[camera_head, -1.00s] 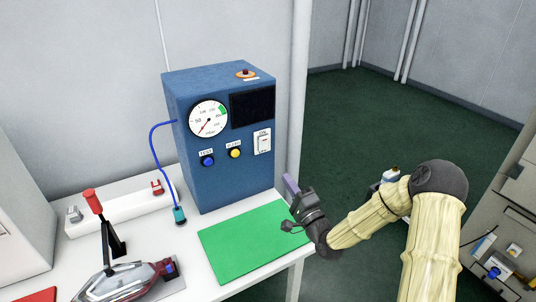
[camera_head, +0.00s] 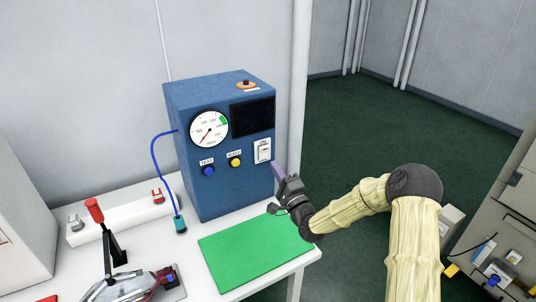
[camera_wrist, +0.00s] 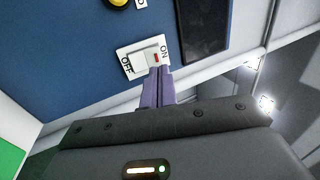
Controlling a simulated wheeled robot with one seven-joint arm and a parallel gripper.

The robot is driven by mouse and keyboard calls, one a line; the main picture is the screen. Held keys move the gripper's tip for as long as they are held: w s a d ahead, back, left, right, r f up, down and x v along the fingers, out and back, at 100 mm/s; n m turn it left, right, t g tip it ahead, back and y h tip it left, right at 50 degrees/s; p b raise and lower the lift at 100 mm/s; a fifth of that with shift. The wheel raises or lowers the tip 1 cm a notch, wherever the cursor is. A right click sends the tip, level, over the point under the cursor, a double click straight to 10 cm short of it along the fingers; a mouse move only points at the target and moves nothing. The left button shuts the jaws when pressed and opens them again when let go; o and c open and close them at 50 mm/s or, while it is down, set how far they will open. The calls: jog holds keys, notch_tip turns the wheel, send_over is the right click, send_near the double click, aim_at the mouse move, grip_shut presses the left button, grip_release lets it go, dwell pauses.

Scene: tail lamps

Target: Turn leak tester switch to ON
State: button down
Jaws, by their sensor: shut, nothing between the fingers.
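The blue leak tester (camera_head: 228,180) stands on the white table, with a gauge, a dark screen, a blue button and a yellow button on its front. Its white rocker switch (camera_head: 263,150) is at the right of the front. In the wrist view the switch (camera_wrist: 139,60) shows ON and OFF labels and a small red mark near the ON end. My gripper (camera_head: 276,168) is shut and empty, just below and right of the switch. In the wrist view its purple fingertips (camera_wrist: 158,70) overlap the ON-side edge of the switch plate; I cannot tell whether they touch it.
A green mat (camera_head: 255,245) lies in front of the tester. A red-handled toggle clamp (camera_head: 105,235) with a tail lamp (camera_head: 140,286) is at the left. A blue hose (camera_head: 154,165) runs down the tester's left side. Open floor lies to the right.

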aim_at(264, 148)
jog(key=p+x, duration=0.1)
jog(key=x, duration=0.5)
